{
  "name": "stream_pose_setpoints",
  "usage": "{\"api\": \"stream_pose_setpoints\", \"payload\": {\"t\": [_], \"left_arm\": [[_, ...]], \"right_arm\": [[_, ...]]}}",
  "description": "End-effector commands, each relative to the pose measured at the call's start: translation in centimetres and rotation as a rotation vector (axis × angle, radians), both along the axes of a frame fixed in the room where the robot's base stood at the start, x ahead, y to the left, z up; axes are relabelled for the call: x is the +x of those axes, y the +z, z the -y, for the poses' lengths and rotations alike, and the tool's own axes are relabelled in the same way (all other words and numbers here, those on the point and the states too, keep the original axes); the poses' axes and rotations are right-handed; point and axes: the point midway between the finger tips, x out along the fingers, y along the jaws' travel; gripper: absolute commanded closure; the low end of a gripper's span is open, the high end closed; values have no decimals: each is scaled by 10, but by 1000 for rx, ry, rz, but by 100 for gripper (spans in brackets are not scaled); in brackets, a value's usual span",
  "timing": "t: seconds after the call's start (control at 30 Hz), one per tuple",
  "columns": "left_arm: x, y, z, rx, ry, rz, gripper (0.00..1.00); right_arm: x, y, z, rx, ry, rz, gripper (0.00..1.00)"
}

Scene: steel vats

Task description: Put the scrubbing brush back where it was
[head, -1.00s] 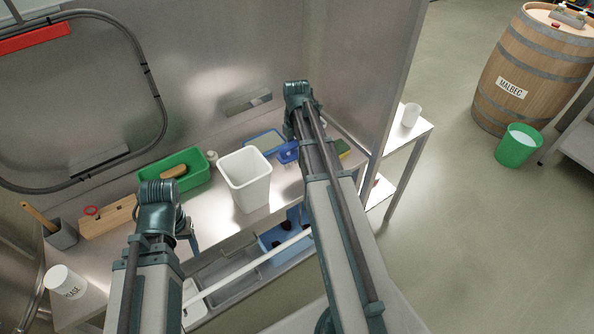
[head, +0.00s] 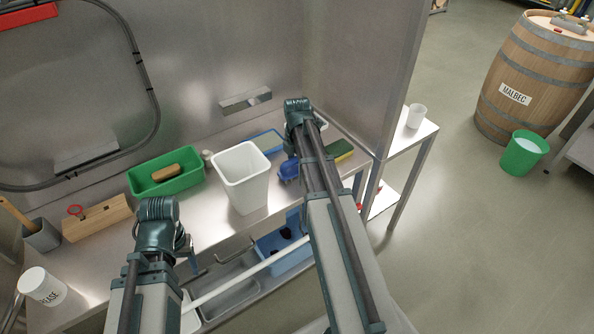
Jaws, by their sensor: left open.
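A brown block that looks like the scrubbing brush (head: 167,173) lies in the green tub (head: 143,190) at the back left of the steel bench. Its bristles cannot be made out. My left gripper (head: 194,262) hangs at the bench's front edge, below and in front of the tub. It is open, apart from the brush, and mostly hidden by its own wrist. My right arm reaches over the right part of the bench; its gripper is hidden behind the wrist.
A white bin (head: 243,180) stands mid-bench. Beside my right arm are a blue object (head: 288,169) and a yellow-green sponge (head: 339,149). A wooden block (head: 97,218), grey holder (head: 41,236) and white cup (head: 42,287) stand at left. A blue crate (head: 268,257) sits below.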

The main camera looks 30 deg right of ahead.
Motion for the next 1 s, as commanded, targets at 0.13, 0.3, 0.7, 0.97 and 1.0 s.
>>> {"api": "stream_pose_setpoints", "payload": {"t": [0.13,0.3,0.7,0.97,1.0], "left_arm": [[0,1,0,0,0,0,38],[0,1,0,0,0,0,38],[0,4,0,0,0,0,38],[0,25,0,0,0,0,38],[0,31,0,0,0,0,38]], "right_arm": [[-1,1,0,1,0,-1,32],[-1,1,0,1,0,-1,4],[-1,4,0,1,0,-1,4],[-1,25,0,1,0,-1,4],[-1,31,0,1,0,-1,4]]}}
